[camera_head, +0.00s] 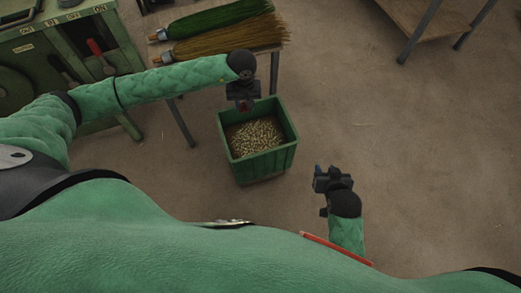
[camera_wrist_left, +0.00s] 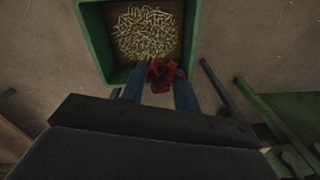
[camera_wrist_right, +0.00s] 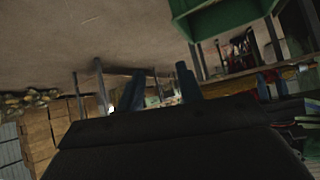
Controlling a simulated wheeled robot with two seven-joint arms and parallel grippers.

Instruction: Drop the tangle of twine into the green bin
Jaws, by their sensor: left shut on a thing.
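The green bin (camera_head: 262,165) stands on the floor in the middle of the head view. Pale short clippings lie inside it. My left gripper (camera_head: 244,104) is over the bin's back rim. It is shut on a small dark red tangle of twine, which shows between the fingertips in the left wrist view (camera_wrist_left: 162,75). In that view the tangle overlaps the near rim of the bin (camera_wrist_left: 93,42), and the fingers hide part of it. My right gripper (camera_head: 322,180) is to the right of the bin, low and apart from it. Its fingers are spread and empty in the right wrist view (camera_wrist_right: 160,92).
A bench behind the bin holds a green broom head (camera_head: 212,19) and a brown one (camera_head: 222,40). A green machine (camera_head: 30,60) stands at the left. A wooden table (camera_head: 425,18) is at the top right. The floor at the right is clear.

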